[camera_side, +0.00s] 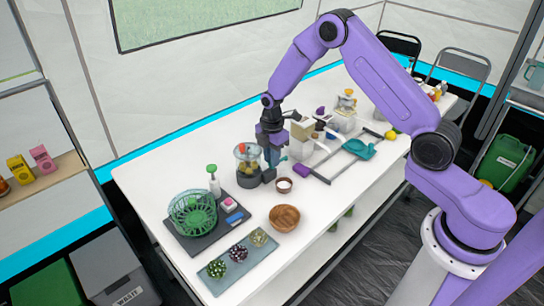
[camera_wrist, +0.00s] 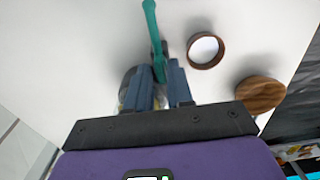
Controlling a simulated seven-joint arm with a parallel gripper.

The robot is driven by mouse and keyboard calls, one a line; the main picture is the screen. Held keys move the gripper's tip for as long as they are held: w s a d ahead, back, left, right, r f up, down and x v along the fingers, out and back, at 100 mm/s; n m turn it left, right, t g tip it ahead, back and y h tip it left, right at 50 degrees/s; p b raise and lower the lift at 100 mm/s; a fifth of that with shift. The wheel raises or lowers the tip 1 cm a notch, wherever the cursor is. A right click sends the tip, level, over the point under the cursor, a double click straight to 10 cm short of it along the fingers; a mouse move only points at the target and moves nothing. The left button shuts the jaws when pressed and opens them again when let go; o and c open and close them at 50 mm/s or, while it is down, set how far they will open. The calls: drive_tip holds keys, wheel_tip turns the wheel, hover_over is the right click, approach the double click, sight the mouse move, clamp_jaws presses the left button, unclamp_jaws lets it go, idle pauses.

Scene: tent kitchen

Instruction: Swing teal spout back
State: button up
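The teal spout (camera_wrist: 152,25) shows in the wrist view as a long narrow piece reaching up from between my gripper's fingers; a dark part lies beside it near the fingertips. In the side view a small bit of the spout (camera_side: 283,159) sticks out to the right of the fingers. My gripper (camera_wrist: 160,75) points down, with one blue-grey finger on each side of the spout's lower end and almost no gap, so it looks shut on it. In the side view my gripper (camera_side: 271,168) is low over the table; the spout's base is hidden behind the fingers.
A clear jar with fruit (camera_side: 247,155) stands close to the left of my gripper. A small brown cup (camera_side: 284,185) and a wooden bowl (camera_side: 284,217) are in front. A grey rack (camera_side: 335,160) with a teal pan (camera_side: 358,149) lies to the right.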

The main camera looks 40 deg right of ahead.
wheel_tip(320, 180, up, 17)
drive_tip(key=shift+r, duration=0.2)
idle(0.5)
drive_tip(key=s+a+r+m, duration=0.15)
drive_tip(key=s+a, duration=0.25)
drive_tip(key=s, duration=0.5)
drive_tip(key=s+a+r+m, duration=0.1)
drive_tip(key=s+a+r, duration=0.1)
drive_tip(key=s+a, duration=0.5)
drive_tip(key=s+d+m, duration=0.1)
drive_tip(key=s+d, duration=0.2)
drive_tip(key=s, duration=0.7)
drive_tip(key=s+d+m, duration=0.2)
drive_tip(key=s+d, duration=0.1)
drive_tip(key=s, duration=0.8)
drive_tip(key=shift+d+f, duration=0.25)
drive_tip(key=shift+f, duration=0.15)
